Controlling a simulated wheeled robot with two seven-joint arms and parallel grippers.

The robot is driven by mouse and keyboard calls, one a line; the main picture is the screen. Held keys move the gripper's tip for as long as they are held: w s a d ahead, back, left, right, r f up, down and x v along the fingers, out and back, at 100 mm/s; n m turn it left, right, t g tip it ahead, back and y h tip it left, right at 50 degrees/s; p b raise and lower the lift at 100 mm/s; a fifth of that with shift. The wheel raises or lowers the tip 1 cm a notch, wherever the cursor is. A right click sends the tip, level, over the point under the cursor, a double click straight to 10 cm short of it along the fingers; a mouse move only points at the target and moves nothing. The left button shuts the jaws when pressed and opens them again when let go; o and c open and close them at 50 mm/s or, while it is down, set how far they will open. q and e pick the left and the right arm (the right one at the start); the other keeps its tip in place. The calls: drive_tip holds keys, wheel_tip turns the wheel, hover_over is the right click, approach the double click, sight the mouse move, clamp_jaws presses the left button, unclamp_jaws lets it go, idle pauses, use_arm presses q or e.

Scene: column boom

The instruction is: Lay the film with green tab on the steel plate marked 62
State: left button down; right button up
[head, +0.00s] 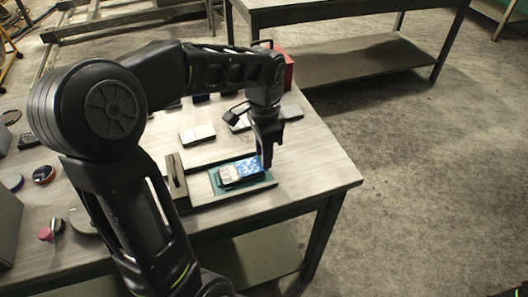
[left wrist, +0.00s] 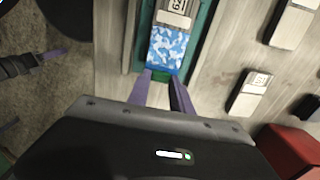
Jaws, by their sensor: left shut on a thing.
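The film (head: 249,167) is a small blue and white patterned sheet; it also shows in the left wrist view (left wrist: 167,48). Its green tab (left wrist: 160,75) is between the fingertips of my left gripper (left wrist: 160,80), which is shut on it. In the head view my left gripper (head: 264,160) is at the film's right end. The steel plate marked 62 (left wrist: 175,14) shows its label end beyond the film and, in the head view, to its left (head: 227,174). The film overlaps the rest of the plate; whether it touches all along is unclear.
The plate sits on a teal base (head: 217,186) near the table's front right edge. A slotted block (head: 175,176) stands left of it. Other labelled plates (head: 197,134) lie farther back, near a red box (head: 285,70). The table's right corner (head: 325,165) is clear.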

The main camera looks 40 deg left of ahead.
use_arm(q)
drive_tip(key=shift+f, duration=0.1)
idle(0.6)
drive_tip(key=c, duration=1.1)
unclamp_jaws()
drive_tip(key=shift+o, duration=0.4)
drive_tip(key=o, duration=0.4)
drive_tip(key=shift+r+p, duration=2.95)
drive_tip(key=shift+r, duration=0.55)
